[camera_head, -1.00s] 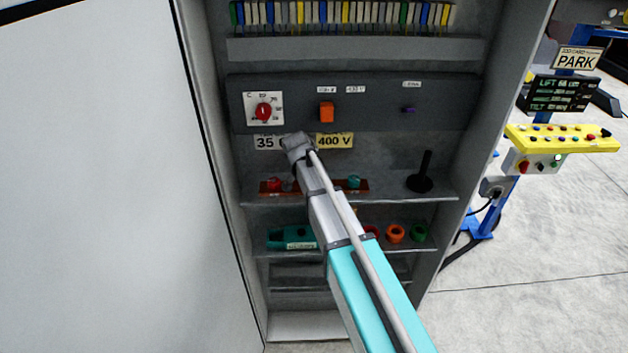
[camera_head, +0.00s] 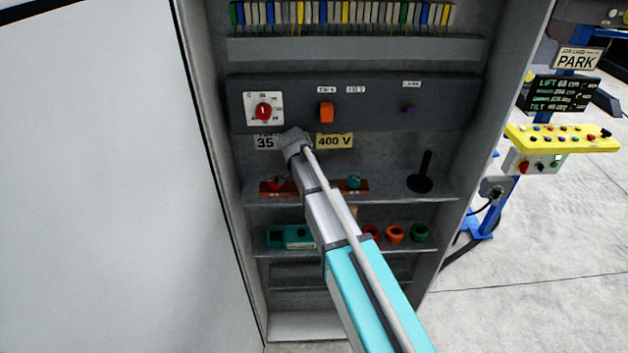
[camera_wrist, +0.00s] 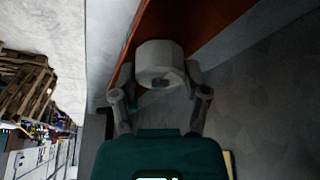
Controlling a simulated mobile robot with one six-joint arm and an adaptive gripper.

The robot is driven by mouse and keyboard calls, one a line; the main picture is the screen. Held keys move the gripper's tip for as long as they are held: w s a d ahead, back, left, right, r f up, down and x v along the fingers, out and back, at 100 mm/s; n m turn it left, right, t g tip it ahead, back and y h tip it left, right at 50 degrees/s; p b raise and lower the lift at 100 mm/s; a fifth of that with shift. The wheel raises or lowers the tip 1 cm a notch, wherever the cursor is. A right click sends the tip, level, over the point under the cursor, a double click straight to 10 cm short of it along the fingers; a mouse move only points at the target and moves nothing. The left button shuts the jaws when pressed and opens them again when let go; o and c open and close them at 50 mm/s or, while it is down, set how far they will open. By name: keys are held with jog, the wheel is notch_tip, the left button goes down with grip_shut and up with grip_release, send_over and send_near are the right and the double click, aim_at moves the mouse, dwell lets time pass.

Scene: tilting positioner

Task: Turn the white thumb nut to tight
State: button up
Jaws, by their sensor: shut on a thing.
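The white thumb nut (camera_wrist: 159,55) shows in the upper middle of the wrist view, in front of a brown-orange board (camera_wrist: 215,28). My gripper (camera_wrist: 162,76) has one finger on each side of the nut and is shut on it. The nut's tightness cannot be told.
A black upright handle (camera_head: 424,172) stands on the same shelf to the right. A teal block (camera_head: 288,237) and several coloured rings (camera_head: 395,234) sit on the shelf below. A dark panel (camera_head: 380,100) with a red dial (camera_head: 263,111) is above. The cabinet's side walls bound the space.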

jog(key=o, duration=1.1)
jog(key=shift+o, duration=0.2)
jog(key=shift+n, duration=0.4)
